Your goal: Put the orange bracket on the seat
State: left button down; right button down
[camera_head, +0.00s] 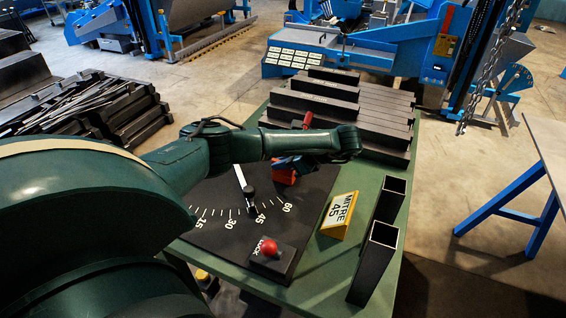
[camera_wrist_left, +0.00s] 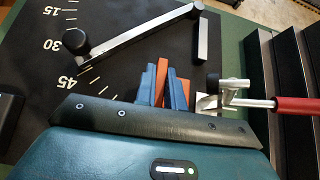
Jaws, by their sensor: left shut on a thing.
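My left gripper (camera_head: 291,164) is over the dark mitre plate (camera_head: 232,217), under my green arm. Its blue fingers show in the left wrist view (camera_wrist_left: 166,88), shut on the orange bracket. I cannot make out the seat for certain, or whether the bracket touches anything below. My right gripper is not in view.
A clamp with a red handle (camera_wrist_left: 291,105) stands close right of the fingers in the wrist view. A pointer arm with a black knob (camera_wrist_left: 76,40) lies on the plate. A red-knobbed block (camera_head: 272,253), yellow mitre sign (camera_head: 339,215), and dark tubes (camera_head: 375,259) stand nearby.

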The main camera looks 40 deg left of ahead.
pick_arm(q)
jog(key=c, duration=1.5)
grip_release()
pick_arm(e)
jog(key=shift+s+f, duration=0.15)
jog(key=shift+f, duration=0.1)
pick_arm(q)
jog(key=shift+r, duration=0.15)
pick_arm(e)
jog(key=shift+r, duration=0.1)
